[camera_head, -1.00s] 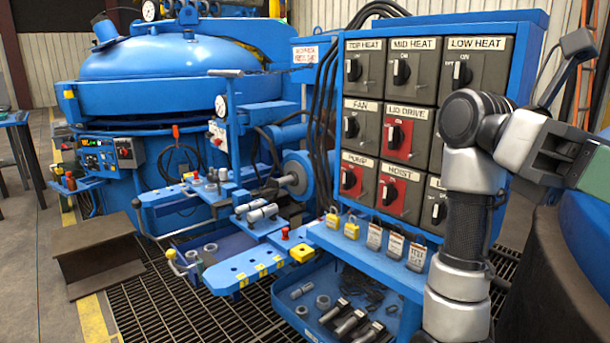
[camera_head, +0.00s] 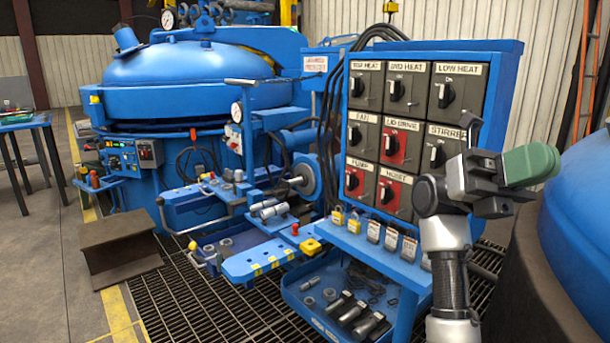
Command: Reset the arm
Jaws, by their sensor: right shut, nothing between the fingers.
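My right arm rises from the lower right of the head view, in front of the right side of the switch panel (camera_head: 517,62). My right gripper (camera_head: 471,134) is dark, with a green part on its right side. Its fingers point up and are shut, with nothing held. It shows in front of the STIRRER switch (camera_head: 438,151) and the panel's right edge, and seems apart from the panel. The arm hides the panel's bottom right switch. My left gripper is not in view.
A blue domed furnace (camera_head: 185,78) stands at the back left. A blue shelf with padlocks and tags (camera_head: 373,232) juts out below the panel, above a tool tray (camera_head: 315,325). A large blue rounded vessel (camera_head: 580,225) stands close on the right. Grated floor lies in front.

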